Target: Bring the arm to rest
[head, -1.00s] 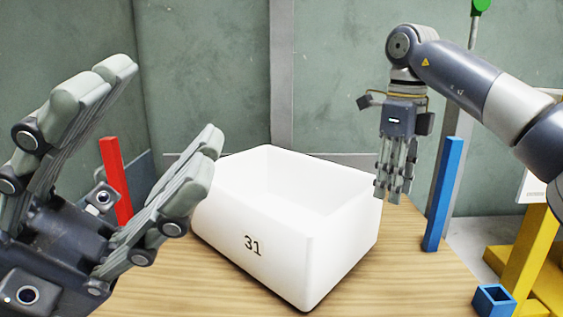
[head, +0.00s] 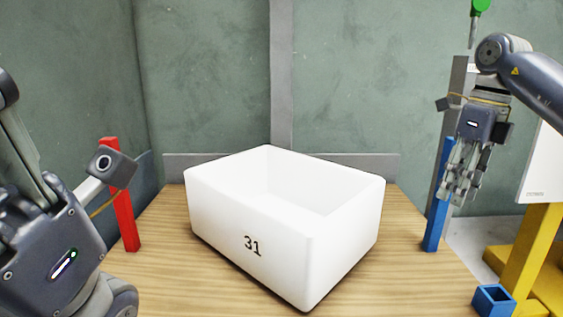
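My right gripper (head: 457,202) hangs at the right with its fingers pointing down, in front of the blue post and to the right of the white bin. Nothing shows in its fingers; they are seen too obliquely to tell their gap. My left gripper (head: 62,245) is at the lower left edge, left of the bin. Its dark housing shows, but its fingertips cannot be made out. The white bin (head: 252,262), marked 31, stands upright on the wooden table, apart from both grippers. Its inner floor is hidden.
The wooden table (head: 160,278) is bare around the bin. A red post (head: 123,215) stands at its left and a blue post (head: 433,235) at its right. A small blue open box (head: 493,300) and a yellow stand (head: 530,260) are at the lower right. Green walls close the back.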

